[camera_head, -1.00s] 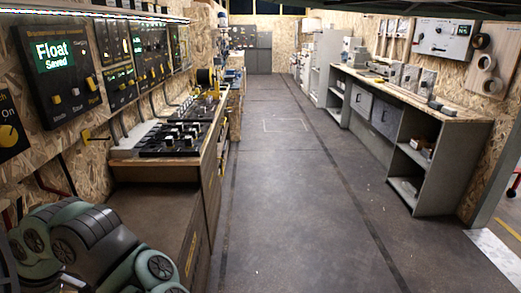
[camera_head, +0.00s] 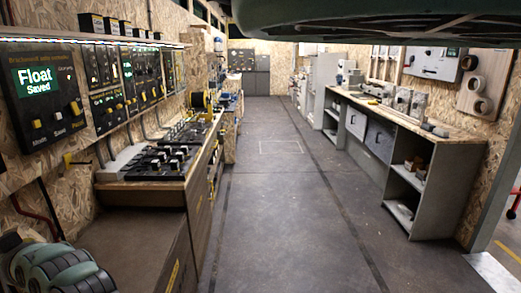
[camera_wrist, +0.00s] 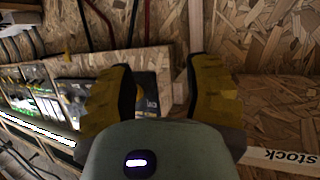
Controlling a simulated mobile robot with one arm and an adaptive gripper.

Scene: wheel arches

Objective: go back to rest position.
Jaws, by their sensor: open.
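My gripper (camera_wrist: 161,82) shows in the wrist view with its two yellow-brown fingers spread wide apart. No object is held between them. Behind the fingers are the chipboard wall (camera_wrist: 265,35) and, to the left, the panels with lit screens (camera_wrist: 60,100), seen at an odd angle. In the head view, green-grey links of my arm fill the lower left corner; the gripper itself is not visible there.
The left bench (camera_head: 150,193) carries black devices (camera_head: 160,160) below a wall panel reading "Float Saved" (camera_head: 38,92). A long workbench with shelves (camera_head: 440,190) lines the right. The floor aisle (camera_head: 275,200) between them is clear.

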